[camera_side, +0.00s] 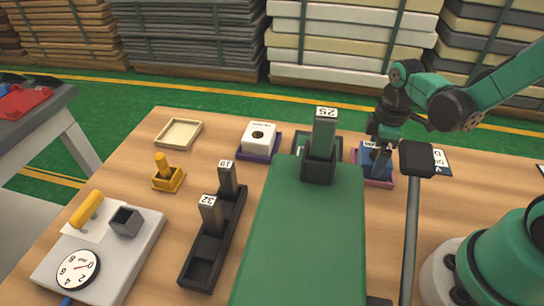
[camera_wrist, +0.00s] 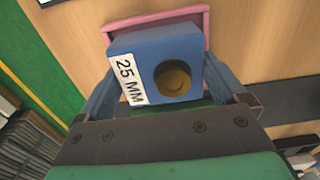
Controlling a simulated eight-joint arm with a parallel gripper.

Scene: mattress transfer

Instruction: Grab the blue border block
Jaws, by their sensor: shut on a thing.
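The blue border block (camera_wrist: 135,52) carries a white "25 MM" label and a round dark-yellow recess in the wrist view. My gripper (camera_wrist: 172,95) is shut on it, with one blue-grey finger on each side. In the side view the blue block (camera_side: 374,158) is at the back right, partly hidden behind my gripper (camera_side: 377,143). A pink tray (camera_wrist: 207,22) lies under and around the block, and its rim also shows in the side view (camera_side: 378,184). I cannot tell whether the block still touches the tray.
A green mattress (camera_side: 310,235) fills the middle, with a dark holder and tall "25" block (camera_side: 324,133) at its far end. A dark post (camera_side: 411,240) rises in front.

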